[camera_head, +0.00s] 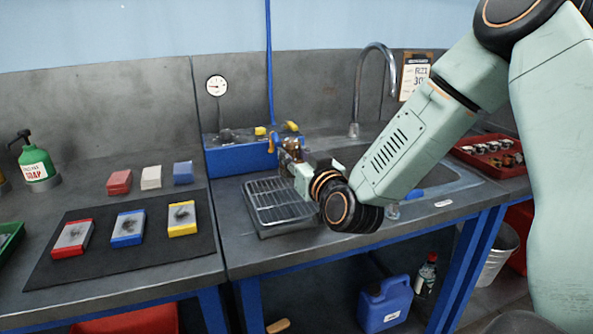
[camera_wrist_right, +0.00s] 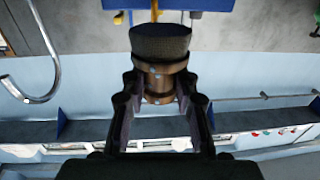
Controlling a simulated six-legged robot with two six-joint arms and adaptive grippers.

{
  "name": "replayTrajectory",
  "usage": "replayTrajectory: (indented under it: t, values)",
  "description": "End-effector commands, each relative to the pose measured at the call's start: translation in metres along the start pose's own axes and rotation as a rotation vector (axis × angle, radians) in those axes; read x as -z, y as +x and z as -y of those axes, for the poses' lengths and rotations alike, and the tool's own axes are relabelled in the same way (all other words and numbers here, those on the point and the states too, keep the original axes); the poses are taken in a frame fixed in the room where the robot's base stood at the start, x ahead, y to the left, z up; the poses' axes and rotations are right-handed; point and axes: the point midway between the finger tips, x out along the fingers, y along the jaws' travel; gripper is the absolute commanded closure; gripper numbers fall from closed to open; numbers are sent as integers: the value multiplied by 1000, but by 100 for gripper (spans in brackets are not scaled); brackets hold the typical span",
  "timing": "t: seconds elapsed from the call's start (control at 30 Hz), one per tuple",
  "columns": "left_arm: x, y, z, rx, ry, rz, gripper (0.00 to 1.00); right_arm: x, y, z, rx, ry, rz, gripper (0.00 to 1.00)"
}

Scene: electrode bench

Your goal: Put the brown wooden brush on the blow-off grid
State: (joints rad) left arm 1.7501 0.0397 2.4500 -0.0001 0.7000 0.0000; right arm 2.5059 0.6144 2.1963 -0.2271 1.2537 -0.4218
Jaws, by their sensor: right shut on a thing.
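The brown wooden brush (camera_wrist_right: 158,82) is held between the two fingers of my right gripper (camera_wrist_right: 160,105) in the right wrist view; its dark bristle end (camera_wrist_right: 160,42) points away from the gripper. In the head view the brush (camera_head: 291,147) shows as a small brown piece, partly hidden by my right gripper (camera_head: 293,162). The blow-off grid (camera_head: 278,202), a dark wire rack on a tray, lies on the bench just in front of and left of the gripper. The brush appears near the grid's far right corner; its height above the bench is unclear. My left gripper is not in view.
A blue box (camera_head: 238,158) with knobs stands behind the grid. A sink with a tall tap (camera_head: 366,90) is to the right, partly behind my arm. A dark mat (camera_head: 105,250) with several coloured blocks lies left. A red tray (camera_head: 490,150) is at the far right.

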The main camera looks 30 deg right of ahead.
Motion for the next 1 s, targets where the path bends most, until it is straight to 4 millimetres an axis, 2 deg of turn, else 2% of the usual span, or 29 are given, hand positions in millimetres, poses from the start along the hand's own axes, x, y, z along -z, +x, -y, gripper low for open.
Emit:
replayTrajectory:
  t: [0.03, 0.17, 0.43, 0.97, 1.0]
  values:
    - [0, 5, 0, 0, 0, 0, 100, -12, 0, -1, -1, -1, 4, 100]
    - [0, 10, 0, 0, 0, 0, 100, -27, 0, -2, -1, 0, 2, 100]
    - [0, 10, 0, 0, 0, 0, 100, -26, 1, -4, -3, 1, 0, 100]
    - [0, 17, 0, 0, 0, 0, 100, -40, 0, -4, -3, 0, 6, 100]
    - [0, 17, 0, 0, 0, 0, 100, -41, 0, -4, -3, 0, 9, 69]
